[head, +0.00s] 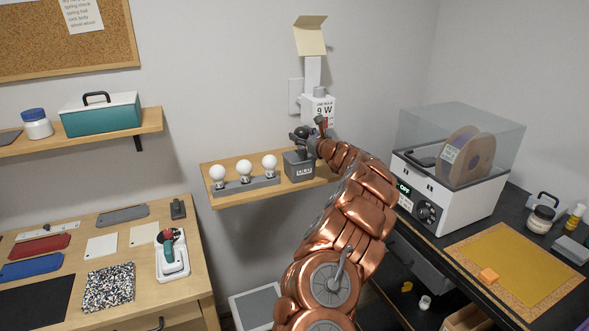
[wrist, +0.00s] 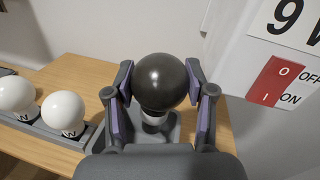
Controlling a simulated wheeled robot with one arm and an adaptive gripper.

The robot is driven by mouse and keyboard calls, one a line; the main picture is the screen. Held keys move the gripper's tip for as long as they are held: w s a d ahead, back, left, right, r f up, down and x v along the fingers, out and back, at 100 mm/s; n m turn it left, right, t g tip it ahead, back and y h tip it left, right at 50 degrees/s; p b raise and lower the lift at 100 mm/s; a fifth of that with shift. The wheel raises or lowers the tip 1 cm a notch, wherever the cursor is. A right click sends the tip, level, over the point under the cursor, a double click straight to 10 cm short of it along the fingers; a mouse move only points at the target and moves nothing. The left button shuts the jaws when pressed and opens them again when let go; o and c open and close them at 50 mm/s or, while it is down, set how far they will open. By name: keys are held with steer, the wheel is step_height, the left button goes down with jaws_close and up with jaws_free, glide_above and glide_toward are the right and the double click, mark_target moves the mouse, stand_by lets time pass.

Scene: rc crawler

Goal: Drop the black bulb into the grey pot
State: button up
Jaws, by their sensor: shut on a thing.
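The black bulb (wrist: 161,77) is between the two fingers of my gripper (wrist: 160,90) in the wrist view, round end up and pale base down. My gripper is shut on it. In the head view, the black bulb (head: 301,131) is held just above the grey pot (head: 298,168), which stands on the small wooden wall shelf (head: 235,195). In the wrist view, part of the grey pot shows below the bulb; the gripper and bulb hide most of it.
A grey holder (head: 248,187) with white bulbs (head: 245,168) stands left of the pot. A white switch box (head: 318,107) with a red switch (wrist: 283,82) is on the wall close to the gripper. A white printer (head: 450,195) stands at right.

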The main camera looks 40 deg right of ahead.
mark_target(302, 148)
steer(key=f, duration=0.1)
steer(key=d+f+b, duration=0.1)
steer(key=f, duration=0.1)
steer(key=shift+s+f, duration=0.2)
steer(key=shift+f, duration=0.1)
steer(key=shift+w+a+f+b, duration=0.15)
steer(key=shift+f+b, duration=0.2)
steer(key=shift+f, duration=0.2)
steer(key=shift+a+f+b, duration=0.15)
steer(key=shift+f+b, duration=0.15)
steer(key=shift+f, duration=0.2)
steer(key=o, duration=1.1)
steer(key=shift+r, duration=0.1)
